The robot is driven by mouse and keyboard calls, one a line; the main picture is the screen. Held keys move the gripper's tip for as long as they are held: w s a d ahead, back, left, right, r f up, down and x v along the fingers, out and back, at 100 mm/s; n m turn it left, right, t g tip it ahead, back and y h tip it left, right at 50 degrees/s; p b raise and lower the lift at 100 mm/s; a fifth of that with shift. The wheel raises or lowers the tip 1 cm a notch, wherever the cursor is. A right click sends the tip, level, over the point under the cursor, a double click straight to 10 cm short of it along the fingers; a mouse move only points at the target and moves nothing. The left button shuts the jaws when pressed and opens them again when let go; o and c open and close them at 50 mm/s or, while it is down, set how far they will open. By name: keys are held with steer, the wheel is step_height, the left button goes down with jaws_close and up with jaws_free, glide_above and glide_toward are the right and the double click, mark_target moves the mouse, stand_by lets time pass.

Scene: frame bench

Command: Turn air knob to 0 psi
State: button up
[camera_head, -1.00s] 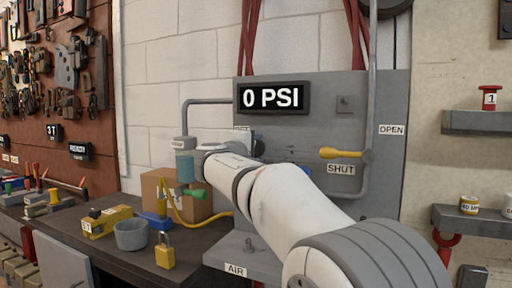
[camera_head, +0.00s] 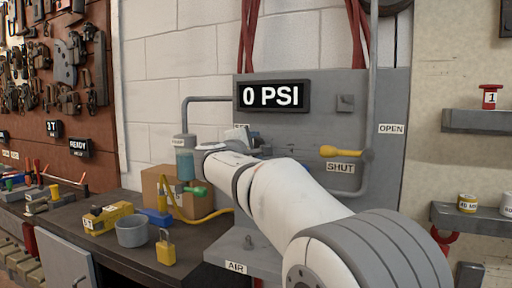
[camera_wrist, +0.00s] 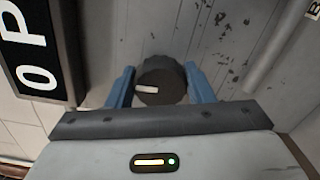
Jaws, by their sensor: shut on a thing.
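The air knob (camera_wrist: 162,82) is a dark round knob with a pale pointer mark, on the grey panel in the wrist view. The blue fingers of my gripper (camera_wrist: 160,86) stand on both sides of it, shut on the knob. In the head view my arm hides the knob, and the fingers cannot be made out there. The display (camera_head: 273,96) above reads "0 PSI". Part of it also shows in the wrist view (camera_wrist: 34,50).
A yellow lever (camera_head: 341,152) sits right of my arm above a SHUT label. A pipe (camera_head: 371,90) runs down the panel. The bench at left holds a grey cup (camera_head: 132,232), a yellow padlock (camera_head: 165,250) and a cardboard box (camera_head: 160,190).

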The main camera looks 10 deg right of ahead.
steer(key=shift+f, duration=0.2)
steer(key=o, duration=1)
steer(key=shift+r, duration=0.15)
steer(key=shift+c, duration=0.2)
steer(key=v, duration=0.8)
